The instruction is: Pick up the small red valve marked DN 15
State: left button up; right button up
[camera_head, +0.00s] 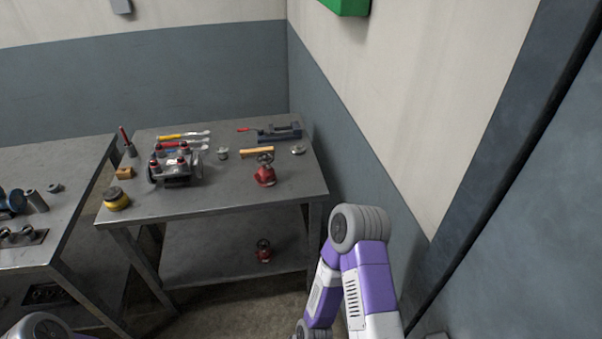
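A red valve (265,175) with a dark top stands on the workbench top (225,193), right of its middle. A second red valve (264,251), which looks smaller, stands on the bench's lower shelf (205,258). No DN marking can be read on either one. My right arm shows at the lower right, with its elbow raised beside the bench's right end. Only a small part of my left arm shows at the bottom left corner. Neither gripper is in view.
The workbench also carries a metal engine-like assembly (176,166), a yellow round part (116,199), a hammer (257,152) and a dark vise (280,133). A second metal table (65,210) stands to the left. Walls close off the back and right.

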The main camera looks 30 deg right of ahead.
aim_at(265, 176)
jog(key=z, duration=0.05)
jog(key=i, duration=1)
